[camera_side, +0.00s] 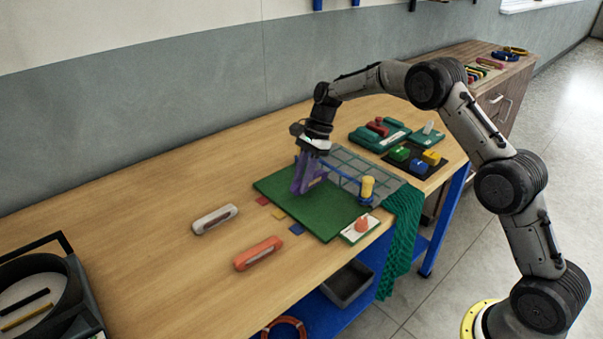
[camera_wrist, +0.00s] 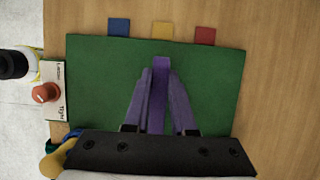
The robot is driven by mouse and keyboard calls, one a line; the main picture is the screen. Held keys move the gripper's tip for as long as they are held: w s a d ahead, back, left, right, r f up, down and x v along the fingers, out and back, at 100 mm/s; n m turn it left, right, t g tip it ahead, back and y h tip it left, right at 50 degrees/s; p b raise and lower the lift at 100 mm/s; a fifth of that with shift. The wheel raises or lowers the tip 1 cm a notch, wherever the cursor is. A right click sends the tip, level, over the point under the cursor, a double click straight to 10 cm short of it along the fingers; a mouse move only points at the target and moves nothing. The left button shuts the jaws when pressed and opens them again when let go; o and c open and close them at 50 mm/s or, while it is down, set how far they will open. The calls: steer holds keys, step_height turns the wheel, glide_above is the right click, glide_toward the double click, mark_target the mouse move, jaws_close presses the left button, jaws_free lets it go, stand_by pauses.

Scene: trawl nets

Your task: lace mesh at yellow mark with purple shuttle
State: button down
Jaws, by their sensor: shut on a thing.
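My gripper (camera_side: 304,188) is shut on the purple shuttle (camera_wrist: 158,95), which stands between its purple fingers. It is over the green board (camera_side: 330,222); whether the shuttle touches the board I cannot tell. The grey mesh (camera_side: 362,163) lies at the board's far side, partly behind the gripper. The yellow mark (camera_side: 279,215) is a small square at the board's near-left edge, between a red square (camera_side: 262,201) and a blue square (camera_side: 296,228). The yellow mark also shows in the wrist view (camera_wrist: 163,33), beyond the fingertips. Blue twine (camera_side: 340,177) runs toward a yellow spool (camera_side: 367,187).
A grey shuttle (camera_side: 214,219) and an orange shuttle (camera_side: 258,253) lie left of the board. A white plate with a red knob (camera_side: 361,225) stands at the table's front edge. Green netting (camera_side: 402,235) hangs over that edge. Coloured blocks (camera_side: 420,160) sit at the right.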

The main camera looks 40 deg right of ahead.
mark_target(323, 175)
step_height(323, 175, down, 2)
steer(key=shift+d+f, duration=0.15)
steer(key=shift+d, duration=3.65)
steer(key=c, duration=0.7)
jaws_free()
steer(key=shift+o, duration=0.2)
steer(key=v, duration=1.4)
